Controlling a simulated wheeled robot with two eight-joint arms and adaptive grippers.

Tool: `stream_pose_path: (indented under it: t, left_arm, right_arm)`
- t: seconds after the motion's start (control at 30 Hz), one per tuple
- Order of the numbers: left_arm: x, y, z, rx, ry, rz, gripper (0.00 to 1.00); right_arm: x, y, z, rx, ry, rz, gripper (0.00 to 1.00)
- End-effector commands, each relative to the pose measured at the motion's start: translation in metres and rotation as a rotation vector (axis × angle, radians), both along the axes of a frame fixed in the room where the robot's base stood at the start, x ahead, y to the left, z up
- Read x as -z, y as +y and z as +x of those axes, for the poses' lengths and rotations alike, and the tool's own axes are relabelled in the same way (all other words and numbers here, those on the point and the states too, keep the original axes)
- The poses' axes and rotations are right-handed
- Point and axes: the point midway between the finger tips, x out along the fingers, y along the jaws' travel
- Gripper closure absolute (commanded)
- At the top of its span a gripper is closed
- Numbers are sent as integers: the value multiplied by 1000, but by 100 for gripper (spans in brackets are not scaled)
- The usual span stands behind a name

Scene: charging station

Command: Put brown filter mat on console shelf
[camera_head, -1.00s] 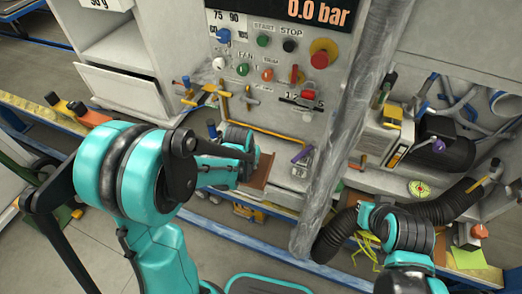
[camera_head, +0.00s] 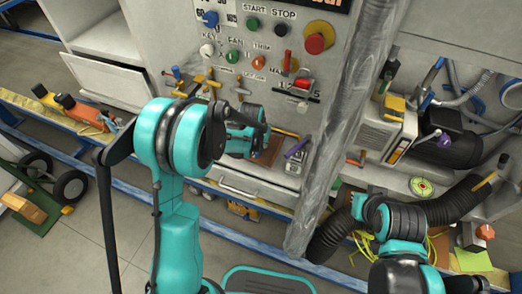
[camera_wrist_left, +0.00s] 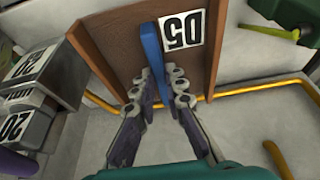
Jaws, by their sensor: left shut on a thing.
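The brown filter mat (camera_wrist_left: 118,40) is a flat brown panel with a raised edge, a blue grip (camera_wrist_left: 151,55) and a white D5 label. My left gripper (camera_wrist_left: 160,88) has both fingers closed on the blue grip. In the head view only a small part of the brown mat (camera_head: 270,151) shows, at the console front beside my left wrist, which hides the fingers. The pale console shelf (camera_head: 262,186) is low on the console front; I cannot tell whether the mat touches it. My right arm is at the lower right by the black hose, its fingers not clear.
A purple-handled item (camera_head: 297,147) is close right of the mat. Switches and knobs, including a red knob (camera_head: 315,43), are above. A yellow pipe (camera_wrist_left: 240,89) runs along the console. A wrapped column (camera_head: 328,150) and black corrugated hose (camera_head: 440,207) stand to the right.

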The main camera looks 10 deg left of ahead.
Motion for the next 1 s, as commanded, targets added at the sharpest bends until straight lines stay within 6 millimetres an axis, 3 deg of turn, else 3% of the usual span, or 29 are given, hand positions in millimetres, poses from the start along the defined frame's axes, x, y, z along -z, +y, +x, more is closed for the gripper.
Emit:
stream_pose_path:
  t: [0.23,0.63,0.67,0.7,1.0]
  left_arm:
    - [35,0,0,0,0,0,100]
    - [40,0,0,0,0,0,100]
    - [39,0,0,0,0,0,81]
    - [38,0,0,0,0,0,70]
    - [37,0,0,0,0,0,68]
  right_arm:
    - [16,0,0,0,0,0,100]
    - [19,0,0,0,0,0,100]
    - [18,0,0,0,0,0,100]
    - [18,0,0,0,0,0,100]
    - [17,0,0,0,0,0,100]
